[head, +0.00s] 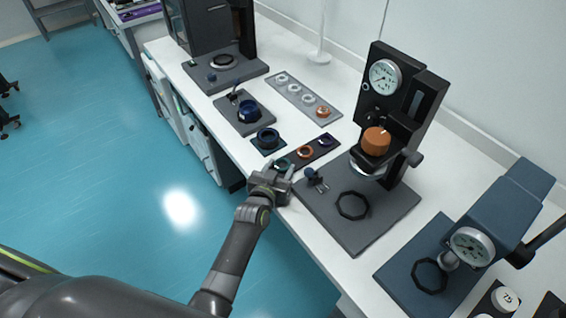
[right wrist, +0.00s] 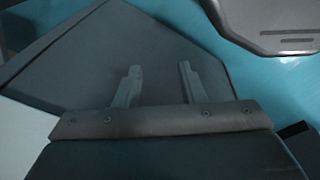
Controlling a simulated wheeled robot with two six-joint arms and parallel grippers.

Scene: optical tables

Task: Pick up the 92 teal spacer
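A teal ring-shaped spacer (head: 283,162) lies at the near-left end of a dark tray (head: 324,155), beside an orange ring (head: 305,152) and a purple one (head: 325,141). No number is readable on it. My left gripper (head: 279,167) is at that end of the tray, fingers apart and pointing toward the teal spacer. The gripper partly hides the spacer, and I cannot tell whether the fingers touch it. In the right wrist view my right gripper (right wrist: 160,80) has its two fingers apart with nothing between them.
A dial-gauge press (head: 376,80) with an orange part stands right of the tray on a grey base (head: 375,215). A dark block with a ring (head: 268,138) lies behind the gripper. A grey tray of rings (head: 290,86) is farther back.

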